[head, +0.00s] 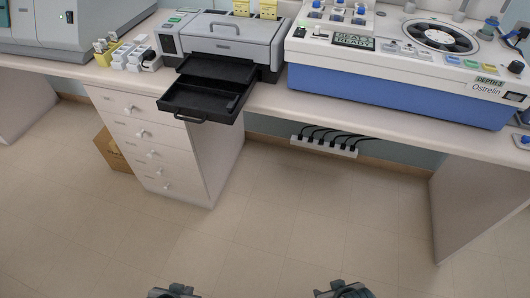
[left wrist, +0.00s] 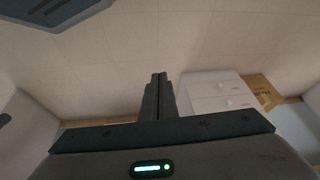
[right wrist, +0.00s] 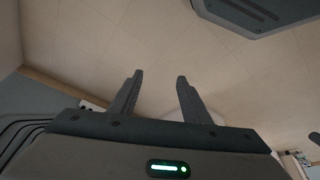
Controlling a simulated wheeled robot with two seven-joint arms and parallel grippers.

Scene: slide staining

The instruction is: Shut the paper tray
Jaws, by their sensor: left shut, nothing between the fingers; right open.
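The paper tray (head: 200,98) is a black tray pulled far out of the front of a grey and black printer (head: 224,42) on the counter, with a handle on its front edge. It juts over the counter edge above the white drawers. My left gripper (head: 174,291) is at the bottom edge of the head view, far from the tray; in the left wrist view its fingers (left wrist: 158,80) are together and empty. My right gripper (head: 342,290) is also at the bottom edge; in the right wrist view its fingers (right wrist: 158,78) are apart with nothing between them.
A white and blue staining machine (head: 400,90) stands right of the printer. Small yellow and white racks (head: 124,52) stand to its left. White drawers (head: 150,140) are under the counter, with a cardboard box (head: 113,150) beside them. A power strip (head: 323,146) hangs below the counter. The floor in front is clear.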

